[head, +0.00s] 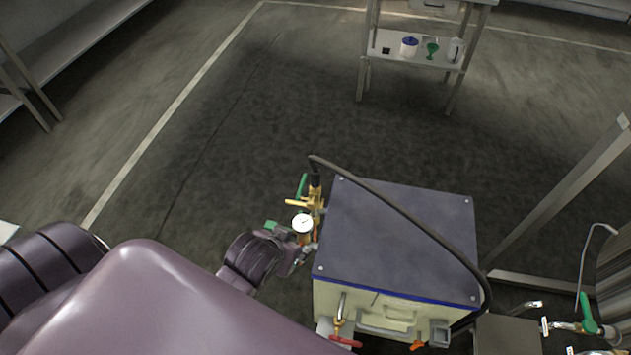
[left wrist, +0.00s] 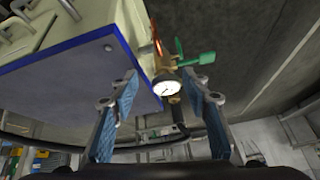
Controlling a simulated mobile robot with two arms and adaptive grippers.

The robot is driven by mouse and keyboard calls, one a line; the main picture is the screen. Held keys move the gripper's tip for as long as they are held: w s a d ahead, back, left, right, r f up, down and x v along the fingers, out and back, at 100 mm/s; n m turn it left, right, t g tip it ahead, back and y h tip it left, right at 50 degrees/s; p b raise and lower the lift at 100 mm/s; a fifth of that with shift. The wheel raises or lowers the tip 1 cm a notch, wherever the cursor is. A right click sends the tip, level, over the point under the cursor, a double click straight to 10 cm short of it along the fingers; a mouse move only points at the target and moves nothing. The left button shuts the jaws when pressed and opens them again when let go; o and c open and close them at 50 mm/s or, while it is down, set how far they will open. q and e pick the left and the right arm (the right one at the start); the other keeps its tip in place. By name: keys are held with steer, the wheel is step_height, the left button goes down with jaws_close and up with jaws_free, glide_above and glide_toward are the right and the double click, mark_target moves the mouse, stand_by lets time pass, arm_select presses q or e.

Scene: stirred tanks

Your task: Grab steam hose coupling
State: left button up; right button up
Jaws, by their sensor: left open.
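The steam hose coupling (head: 315,181) is the dark end of a black hose. It sits upright on a brass valve fitting (head: 314,203) at the left side of a box with a blue-grey lid (head: 400,235). A round white gauge (head: 302,223) is on the same fitting. My left gripper (head: 292,250) is just below and left of the gauge. In the left wrist view my left gripper (left wrist: 159,76) is open and empty. The gauge (left wrist: 167,88) and the dark coupling (left wrist: 177,112) show between its fingers, apparently beyond them. My right gripper is not in view.
The black hose (head: 400,213) arches over the lid to the right. Green valve handles (head: 301,186) stick out at the fitting. A metal frame (head: 560,190) stands at the right. A small table (head: 418,58) with containers is at the back. The floor left of the box is clear.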

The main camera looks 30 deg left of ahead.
mark_target(315, 177)
arm_select(q)
steer(key=w+a, duration=0.1)
steer(key=w, duration=0.1)
steer(key=w+n+t, duration=0.1)
steer(key=w, duration=0.2)
steer(key=w+a+f+t+y, duration=0.1)
steer(key=w, duration=0.2)
steer(key=shift+a, duration=0.35)
steer(key=w+a+t, duration=0.1)
steer(key=w, duration=0.4)
steer(key=w+a+f+n+t, duration=0.1)
steer(key=w, duration=0.5)
steer(key=w+a+f+t+y, duration=0.1)
steer(key=w, duration=0.4)
steer(key=shift+w+a+f+n+t, duration=0.1)
steer(key=shift+w+f+n+t, duration=0.15)
steer(key=shift+n+t, duration=0.05)
jaws_close()
